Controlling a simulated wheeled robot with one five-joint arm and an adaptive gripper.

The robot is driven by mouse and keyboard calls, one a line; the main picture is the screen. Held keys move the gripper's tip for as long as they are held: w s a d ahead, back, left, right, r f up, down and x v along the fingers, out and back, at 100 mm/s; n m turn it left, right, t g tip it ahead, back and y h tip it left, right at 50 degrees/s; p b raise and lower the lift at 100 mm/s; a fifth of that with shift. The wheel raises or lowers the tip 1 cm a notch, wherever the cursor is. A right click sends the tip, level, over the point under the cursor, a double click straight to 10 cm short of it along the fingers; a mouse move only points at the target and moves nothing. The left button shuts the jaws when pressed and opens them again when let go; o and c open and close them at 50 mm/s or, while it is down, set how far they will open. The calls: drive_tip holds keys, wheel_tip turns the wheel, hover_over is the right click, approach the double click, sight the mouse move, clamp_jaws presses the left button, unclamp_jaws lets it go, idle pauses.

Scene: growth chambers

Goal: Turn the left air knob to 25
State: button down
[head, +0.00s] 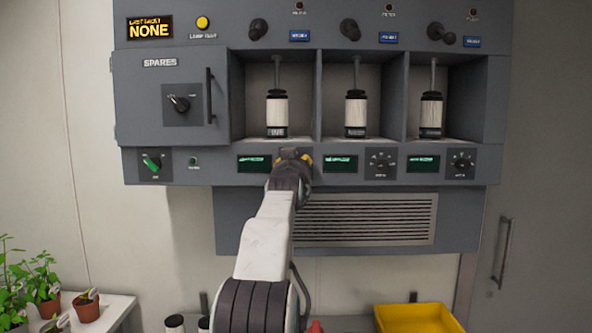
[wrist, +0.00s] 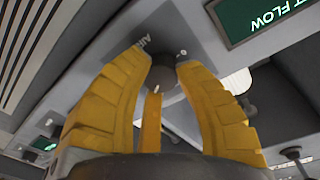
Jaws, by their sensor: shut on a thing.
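The left air knob (wrist: 162,73) is a dark round knob on the grey panel, seen in the wrist view between the yellow fingers of my gripper (wrist: 160,60). My gripper is shut on it, with one finger on either side. The letters "AIR" and a "0" show on the panel beside the knob. The knob's pointer and most of its scale are hidden by the fingers, so its setting cannot be read. In the head view my gripper (head: 296,157) covers the left knob, between two green displays.
The middle knob (head: 380,162) and right knob (head: 461,162) stand uncovered to the right. A green knob (head: 153,163) is at the far left. Above are bays with white-and-black canisters (head: 277,112). A vent grille (head: 365,219) and yellow crate (head: 416,318) are below.

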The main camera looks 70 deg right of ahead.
drive_tip(key=shift+n, duration=0.6)
drive_tip(key=shift+w, duration=0.1)
drive_tip(key=c, duration=0.8)
unclamp_jaws()
drive_tip(key=shift+c, duration=0.2)
drive_tip(key=shift+a, duration=0.1)
drive_tip(key=v, duration=1.1)
drive_tip(key=shift+a+f, duration=0.2)
drive_tip(key=shift+a, duration=0.15)
drive_tip(key=shift+r, duration=0.1)
